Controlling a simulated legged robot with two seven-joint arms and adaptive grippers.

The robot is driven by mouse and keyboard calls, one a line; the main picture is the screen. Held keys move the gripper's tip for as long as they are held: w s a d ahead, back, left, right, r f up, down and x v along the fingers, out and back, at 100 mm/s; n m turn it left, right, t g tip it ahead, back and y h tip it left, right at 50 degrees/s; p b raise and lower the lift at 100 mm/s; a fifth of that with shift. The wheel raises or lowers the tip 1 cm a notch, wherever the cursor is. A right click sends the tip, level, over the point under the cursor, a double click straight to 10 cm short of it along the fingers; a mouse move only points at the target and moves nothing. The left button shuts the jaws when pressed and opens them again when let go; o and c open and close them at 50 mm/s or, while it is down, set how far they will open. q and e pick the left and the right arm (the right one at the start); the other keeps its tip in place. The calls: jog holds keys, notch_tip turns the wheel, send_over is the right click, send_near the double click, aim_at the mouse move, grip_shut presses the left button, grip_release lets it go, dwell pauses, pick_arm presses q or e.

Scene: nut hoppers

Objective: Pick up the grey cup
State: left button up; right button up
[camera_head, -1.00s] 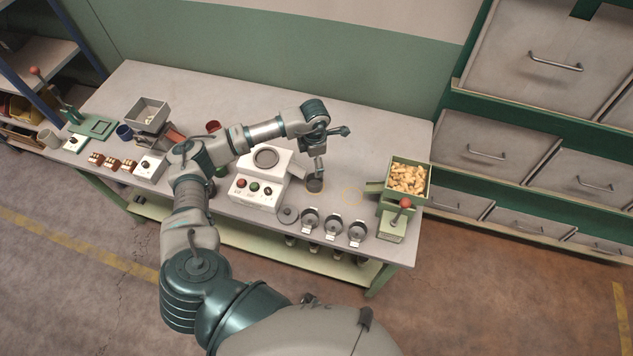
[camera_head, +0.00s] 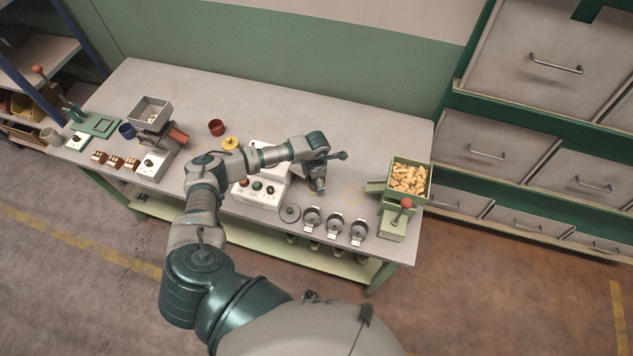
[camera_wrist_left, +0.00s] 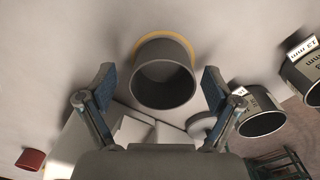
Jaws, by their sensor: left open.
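The grey cup (camera_wrist_left: 163,76) is a dark grey, open-mouthed cylinder in the left wrist view. A yellow ring shows on the surface behind it. My left gripper (camera_wrist_left: 158,80) is open, with one finger on each side of the cup and visible gaps between the fingers and its wall. In the head view my left gripper (camera_head: 317,183) is low over the table at the cup's place, and hides most of the cup. My right gripper does not show.
The white machine (camera_head: 262,186) with coloured buttons stands just left of the gripper. Several dark cups with labelled holders (camera_head: 334,226) line the table's front edge. The green hopper (camera_head: 409,178) of nuts stands to the right. The table's back (camera_head: 300,110) is clear.

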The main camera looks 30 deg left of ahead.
pick_arm(q)
jog(key=shift+a, duration=0.15)
jog(key=shift+c, duration=0.2)
jog(key=shift+a, duration=0.1)
jog(key=c, duration=0.8)
jog(key=shift+d, duration=0.2)
jog(key=shift+c, duration=0.9)
jog(key=shift+d+r, duration=0.1)
jog(key=shift+d, duration=0.2)
